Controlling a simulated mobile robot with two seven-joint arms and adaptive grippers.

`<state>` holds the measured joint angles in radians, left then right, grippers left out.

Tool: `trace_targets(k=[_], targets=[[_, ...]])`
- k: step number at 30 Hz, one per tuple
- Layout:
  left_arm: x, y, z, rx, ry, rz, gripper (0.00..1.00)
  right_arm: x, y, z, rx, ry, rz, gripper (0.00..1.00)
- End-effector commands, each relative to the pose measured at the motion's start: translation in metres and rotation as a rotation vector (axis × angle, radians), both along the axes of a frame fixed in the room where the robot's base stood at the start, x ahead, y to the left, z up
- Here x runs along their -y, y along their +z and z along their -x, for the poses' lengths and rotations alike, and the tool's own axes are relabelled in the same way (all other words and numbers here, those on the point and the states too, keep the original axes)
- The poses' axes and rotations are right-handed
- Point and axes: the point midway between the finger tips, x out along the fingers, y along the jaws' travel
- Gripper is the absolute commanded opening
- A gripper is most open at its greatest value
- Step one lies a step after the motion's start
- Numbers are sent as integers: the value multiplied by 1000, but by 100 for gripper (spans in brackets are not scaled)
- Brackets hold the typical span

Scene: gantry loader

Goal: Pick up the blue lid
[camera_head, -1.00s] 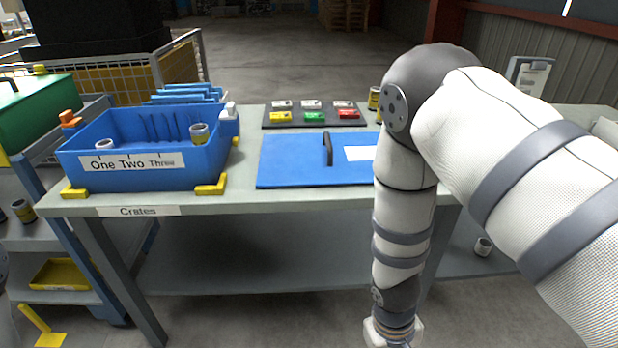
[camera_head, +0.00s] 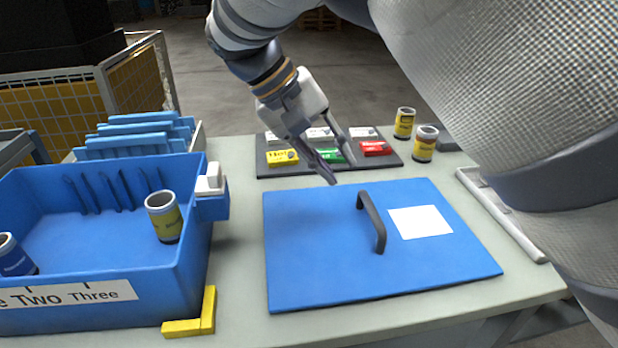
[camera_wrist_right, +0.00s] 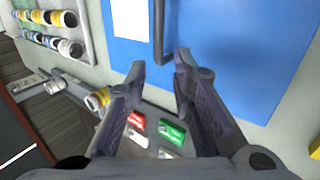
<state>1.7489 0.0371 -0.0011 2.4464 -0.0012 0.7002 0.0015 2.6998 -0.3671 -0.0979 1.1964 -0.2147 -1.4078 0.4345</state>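The blue lid (camera_head: 320,245) lies flat on the table, with a black bar handle (camera_head: 372,222) in its middle and a white label (camera_head: 420,222) to the right of the handle. My right gripper (camera_head: 342,174) is above the lid's far edge, behind and slightly left of the handle, pointing down and empty. In the right wrist view the gripper (camera_wrist_right: 158,72) has its fingers apart, with the handle (camera_wrist_right: 160,30) just beyond the fingertips and the lid (camera_wrist_right: 230,50) around it. My left gripper is not in view.
A blue crate (camera_head: 190,265) with cans in it stands left of the lid, by a yellow corner stop (camera_head: 207,312). A dark board (camera_head: 390,158) with coloured blocks lies behind the lid. Two cans (camera_head: 425,143) stand at the back right, near a pale tray (camera_head: 500,212).

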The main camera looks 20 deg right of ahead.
Motion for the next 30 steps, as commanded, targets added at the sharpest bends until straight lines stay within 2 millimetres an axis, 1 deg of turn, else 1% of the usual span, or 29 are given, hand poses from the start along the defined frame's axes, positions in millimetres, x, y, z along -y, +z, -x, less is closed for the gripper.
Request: trace_targets(k=[2, 6, 9, 14, 19, 22, 27, 28, 29, 30], targets=[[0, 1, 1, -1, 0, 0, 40, 5, -5, 2, -2, -2, 2, 23], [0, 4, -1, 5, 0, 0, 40, 22, -32, 7, -4, -4, -1, 23], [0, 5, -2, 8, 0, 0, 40, 32, -48, 9, -2, -2, 1, 23], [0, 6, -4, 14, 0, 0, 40, 42, -66, 13, -3, -2, -1, 23], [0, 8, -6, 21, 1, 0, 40, 57, -94, 18, -3, -1, -1, 23], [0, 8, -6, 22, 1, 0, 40, 62, -101, 19, -1, -1, -1, 23], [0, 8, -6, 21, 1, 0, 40, 62, -102, 18, 0, 0, -1, 23], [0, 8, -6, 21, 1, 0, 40, 62, -102, 18, 0, 0, -1, 20], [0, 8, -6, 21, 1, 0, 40, 62, -102, 18, 0, 0, -1, 14], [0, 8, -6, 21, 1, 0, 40, 62, -102, 18, 0, 1, -1, 5]])
